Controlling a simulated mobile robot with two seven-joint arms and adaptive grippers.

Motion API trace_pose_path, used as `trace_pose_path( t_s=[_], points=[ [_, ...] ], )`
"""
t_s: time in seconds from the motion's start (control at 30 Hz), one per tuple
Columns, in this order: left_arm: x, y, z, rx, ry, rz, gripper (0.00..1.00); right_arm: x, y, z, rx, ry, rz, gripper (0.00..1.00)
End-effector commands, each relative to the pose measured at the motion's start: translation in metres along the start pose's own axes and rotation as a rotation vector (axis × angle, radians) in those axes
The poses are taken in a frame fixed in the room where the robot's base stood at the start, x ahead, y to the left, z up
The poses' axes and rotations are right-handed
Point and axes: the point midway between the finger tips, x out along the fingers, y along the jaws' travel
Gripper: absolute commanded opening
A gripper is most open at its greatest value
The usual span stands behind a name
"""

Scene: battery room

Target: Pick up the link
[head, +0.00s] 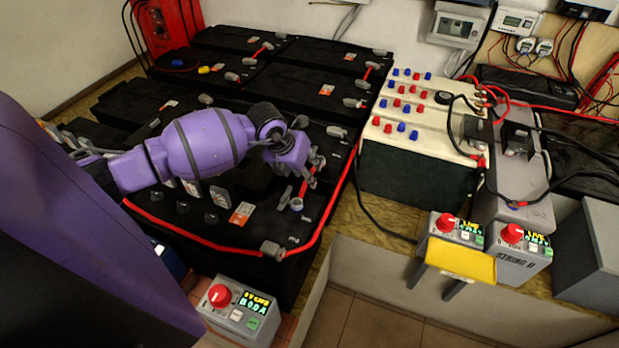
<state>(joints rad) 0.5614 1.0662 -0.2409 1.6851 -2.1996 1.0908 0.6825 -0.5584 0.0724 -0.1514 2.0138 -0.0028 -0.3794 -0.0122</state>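A short red link (308,182) is partly visible on top of the near black battery block, just beside my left gripper. Similar short red links with grey ends sit on the batteries behind, one at the back (261,51) and one at the right (368,72). My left gripper (303,187) reaches in from the left on the purple arm and points down at the near link. Its grey fingers overlap the grey terminals there. The frame does not show whether they are open or closed on the link. My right gripper is out of view.
A long red cable (190,237) runs along the near battery's front edge and up its right side. A cream battery (415,150) with red and blue caps stands right. Control boxes with red knobs stand in front (241,311) and front right (523,247), near a yellow plate (460,262).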

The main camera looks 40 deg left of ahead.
Motion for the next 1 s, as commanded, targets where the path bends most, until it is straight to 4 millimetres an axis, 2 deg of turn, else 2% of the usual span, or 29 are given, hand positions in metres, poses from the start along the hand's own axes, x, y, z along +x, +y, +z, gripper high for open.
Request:
trace_pose_path(
  t_s=[0.1, 0.2, 0.43, 0.7, 1.0],
  points=[
    [0.016, -0.001, 0.0, -0.003, 0.0, -0.002, 0.34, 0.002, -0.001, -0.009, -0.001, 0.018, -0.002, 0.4],
    [0.023, -0.001, 0.0, -0.001, 0.0, -0.002, 0.34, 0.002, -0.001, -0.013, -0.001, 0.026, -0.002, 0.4],
    [0.023, -0.001, 0.0, 0.0, 0.0, -0.001, 0.34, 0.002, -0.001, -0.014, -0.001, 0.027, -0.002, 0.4],
    [0.023, 0.0, 0.0, 0.0, 0.0, -0.001, 0.0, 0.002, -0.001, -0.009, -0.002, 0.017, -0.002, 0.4],
    [0.023, -0.001, 0.0, -0.001, -0.001, -0.001, 0.0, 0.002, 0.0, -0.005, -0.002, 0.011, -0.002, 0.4]
  ],
)
